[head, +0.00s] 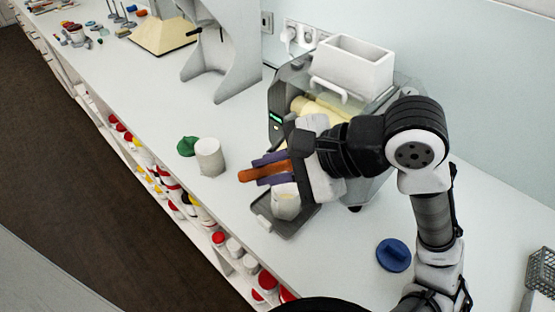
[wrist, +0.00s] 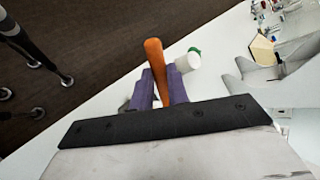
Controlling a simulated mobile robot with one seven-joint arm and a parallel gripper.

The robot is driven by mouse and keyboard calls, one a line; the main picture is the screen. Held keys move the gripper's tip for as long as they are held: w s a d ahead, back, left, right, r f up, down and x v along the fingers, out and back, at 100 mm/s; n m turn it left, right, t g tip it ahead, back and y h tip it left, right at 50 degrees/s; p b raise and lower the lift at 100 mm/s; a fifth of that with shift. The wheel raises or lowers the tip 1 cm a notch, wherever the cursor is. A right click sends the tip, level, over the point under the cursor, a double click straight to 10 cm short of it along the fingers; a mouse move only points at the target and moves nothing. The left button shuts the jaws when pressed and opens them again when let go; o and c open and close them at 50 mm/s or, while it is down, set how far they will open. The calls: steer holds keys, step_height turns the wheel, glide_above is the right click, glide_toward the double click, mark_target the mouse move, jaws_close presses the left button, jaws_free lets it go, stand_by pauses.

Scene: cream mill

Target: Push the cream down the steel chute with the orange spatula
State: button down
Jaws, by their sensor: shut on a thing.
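My gripper (head: 264,170), with purple fingers, is shut on the orange spatula (head: 250,174) in front of the mill. In the wrist view the orange spatula (wrist: 154,56) sticks out between the purple fingers (wrist: 160,92); its other end is hidden behind the gripper body. The mill (head: 283,92) has a white hopper (head: 352,66) on top and a pale cream roller (head: 316,108) inside. A white jar with pale contents (head: 286,204) stands on the mill's grey tray (head: 263,213), just below the gripper. I cannot make out the steel chute; my gripper and arm cover that area.
A blue lid (head: 393,255) lies on the right. A grey stand machine (head: 215,55) is at the back. The counter's front edge drops to shelves of jars.

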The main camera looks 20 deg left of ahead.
steer(key=shift+w+d+f+p, duration=0.15)
steer(key=shift+w+d+p, duration=0.1)
steer(key=shift+w+p, duration=0.35)
steer(key=shift+w+d, duration=0.2)
steer(key=shift+w, duration=0.35)
steer(key=w, duration=0.1)
steer(key=w+r, duration=0.1)
steer(key=w, duration=0.1)
steer(key=shift+d, duration=0.2)
steer(key=shift+w+d+r+p, duration=0.1)
steer(key=shift+d+p, duration=0.05)
steer(key=shift+p, duration=0.15)
step_height(320, 180, up, 6)
steer(key=s, duration=0.2)
steer(key=shift+s+a, duration=0.15)
steer(key=shift+a, duration=0.2)
